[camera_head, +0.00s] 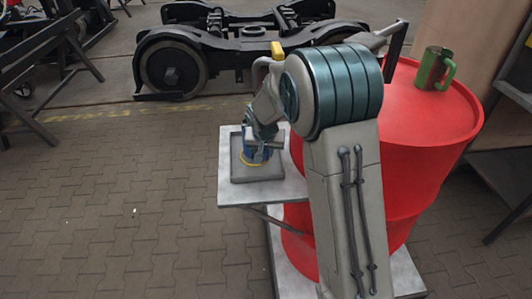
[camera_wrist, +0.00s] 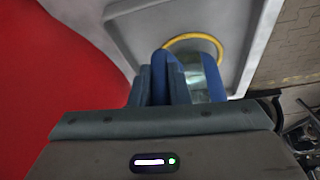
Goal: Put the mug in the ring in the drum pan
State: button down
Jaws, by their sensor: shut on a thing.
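A blue mug (camera_head: 251,154) is at the yellow ring (camera_head: 243,161) in a shallow grey tray (camera_head: 238,172), partly hidden by my gripper (camera_head: 262,141). In the wrist view the blue mug (camera_wrist: 214,78) covers the near part of the yellow ring (camera_wrist: 196,37). My gripper (camera_wrist: 168,77) is shut on the mug at its side. I cannot tell whether the mug touches the tray floor. The red drum (camera_head: 420,115) stands to the right of the tray, and a green mug (camera_head: 433,68) with red marks stands upright on its top.
The tray sits on a small light side shelf (camera_head: 225,187) attached beside the drum. A black tram bogie (camera_head: 230,45) stands behind on the paved floor. Dark metal frames stand at the left, and a grey shelf rack (camera_head: 505,165) stands at the right. The drum top has free room.

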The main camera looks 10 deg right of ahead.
jog(key=shift+f, duration=0.65)
jog(key=shift+f, duration=0.15)
jog(key=c, duration=1.4)
grip_release()
jog(key=shift+o, duration=0.2)
